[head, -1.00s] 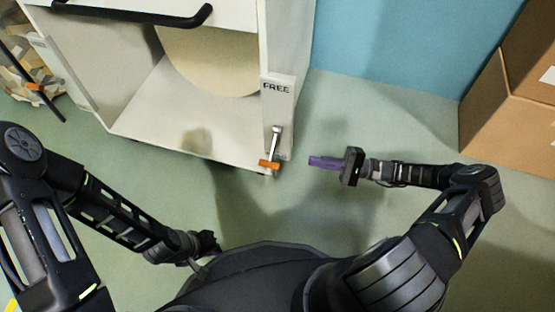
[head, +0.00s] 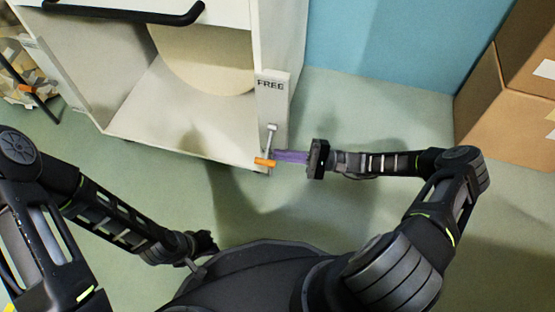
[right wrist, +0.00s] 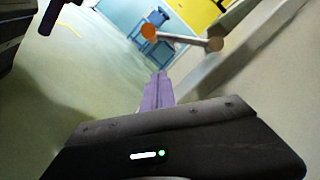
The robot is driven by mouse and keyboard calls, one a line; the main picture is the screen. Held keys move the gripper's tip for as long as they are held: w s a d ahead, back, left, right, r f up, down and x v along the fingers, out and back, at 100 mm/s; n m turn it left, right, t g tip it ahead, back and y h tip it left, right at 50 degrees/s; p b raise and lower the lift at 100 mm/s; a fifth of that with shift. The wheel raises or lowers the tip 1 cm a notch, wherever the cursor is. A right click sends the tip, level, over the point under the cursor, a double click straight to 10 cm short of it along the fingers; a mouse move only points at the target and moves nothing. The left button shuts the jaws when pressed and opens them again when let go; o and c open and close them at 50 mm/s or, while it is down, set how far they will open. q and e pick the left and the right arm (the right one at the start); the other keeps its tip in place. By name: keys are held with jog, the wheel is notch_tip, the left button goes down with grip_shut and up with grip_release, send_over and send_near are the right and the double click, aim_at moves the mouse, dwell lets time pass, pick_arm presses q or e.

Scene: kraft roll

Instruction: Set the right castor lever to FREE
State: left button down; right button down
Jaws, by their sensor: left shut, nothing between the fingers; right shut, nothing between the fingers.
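The right castor lever (head: 270,145) is a grey metal bar with an orange end (head: 265,162), on the right front post of the white cart. It points down, slightly left, below a plate marked FREE (head: 271,86). It also shows in the right wrist view as a bar (right wrist: 183,38) with an orange tip (right wrist: 149,32). My right gripper (head: 279,156), with purple fingers, is shut and empty, its tips close to the lever's right side; I cannot tell if they touch. The fingers also show in the right wrist view (right wrist: 159,90). My left gripper (head: 205,243) is low at left, partly hidden, and holds nothing.
The white cart (head: 170,148) has an open bay with a large pale roll (head: 205,60) and a black handle (head: 125,15) above. Cardboard boxes (head: 500,115) stand at right. Green floor is clear between.

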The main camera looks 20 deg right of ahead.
aim_at(269, 145)
pick_arm(q)
jog(key=shift+f, duration=0.2)
pick_arm(e)
jog(key=shift+s+a+r, duration=1.15)
jog(key=shift+s+a, duration=0.05)
jog(key=shift+s, duration=0.05)
pick_arm(q)
jog(key=shift+r, duration=0.1)
pick_arm(e)
jog(key=shift+a, duration=0.1)
